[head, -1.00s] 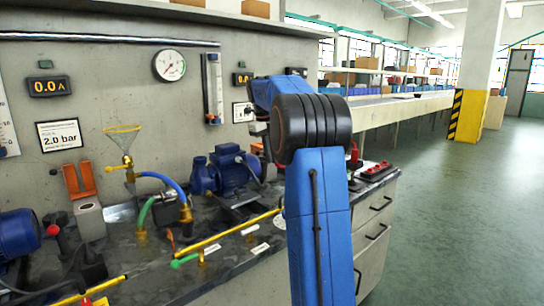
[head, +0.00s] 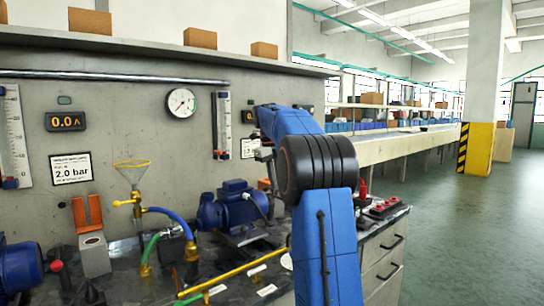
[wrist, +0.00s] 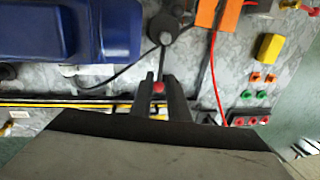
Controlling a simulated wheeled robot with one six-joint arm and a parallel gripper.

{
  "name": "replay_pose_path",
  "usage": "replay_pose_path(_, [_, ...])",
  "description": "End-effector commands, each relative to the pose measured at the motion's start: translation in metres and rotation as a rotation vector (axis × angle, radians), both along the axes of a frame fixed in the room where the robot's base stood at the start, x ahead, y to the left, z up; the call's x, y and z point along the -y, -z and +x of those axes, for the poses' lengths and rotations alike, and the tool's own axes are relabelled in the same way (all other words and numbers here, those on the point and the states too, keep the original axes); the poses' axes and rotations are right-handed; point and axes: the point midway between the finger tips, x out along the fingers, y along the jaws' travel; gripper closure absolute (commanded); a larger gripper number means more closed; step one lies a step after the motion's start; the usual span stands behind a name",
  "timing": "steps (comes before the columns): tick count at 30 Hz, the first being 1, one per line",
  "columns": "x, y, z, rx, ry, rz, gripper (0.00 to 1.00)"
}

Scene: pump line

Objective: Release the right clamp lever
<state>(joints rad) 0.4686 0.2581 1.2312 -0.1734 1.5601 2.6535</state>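In the wrist view the right clamp lever (wrist: 163,55) is a thin dark rod running from a dark round pivot (wrist: 163,29) down to a red knob (wrist: 158,87). My gripper (wrist: 160,84) has its two dark fingers on either side of this knob. I cannot tell whether they touch it. In the head view my arm hides the gripper and most of this clamp. The blue pump motor (head: 237,206) stands left of my arm there, and it fills the upper left of the wrist view (wrist: 60,30).
An orange part (wrist: 210,14) and a red cable (wrist: 214,75) lie right of the lever. Coloured sockets (wrist: 250,117) and a yellow block (wrist: 270,47) are farther right. Another lever with a red knob (head: 57,265) stands at the bench's left. Floor to the right is clear.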

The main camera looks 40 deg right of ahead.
Motion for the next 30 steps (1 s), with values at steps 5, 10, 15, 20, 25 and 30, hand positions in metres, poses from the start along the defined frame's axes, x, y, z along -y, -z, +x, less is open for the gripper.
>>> replay_pose_path(5, [-0.007,-0.036,0.001,0.004,-0.001,-0.002,0.85])
replay_pose_path(10, [-0.014,-0.069,0.001,0.003,-0.001,-0.001,0.85])
replay_pose_path(15, [-0.02,-0.1,0.001,0.003,-0.001,-0.002,0.85])
replay_pose_path(20, [-0.023,-0.117,0.001,0.001,-0.001,-0.001,0.85])
replay_pose_path(25, [-0.026,-0.128,0.0,0.001,-0.001,-0.001,0.85])
replay_pose_path(30, [-0.026,-0.13,0.0,0.001,-0.001,0.0,0.85])
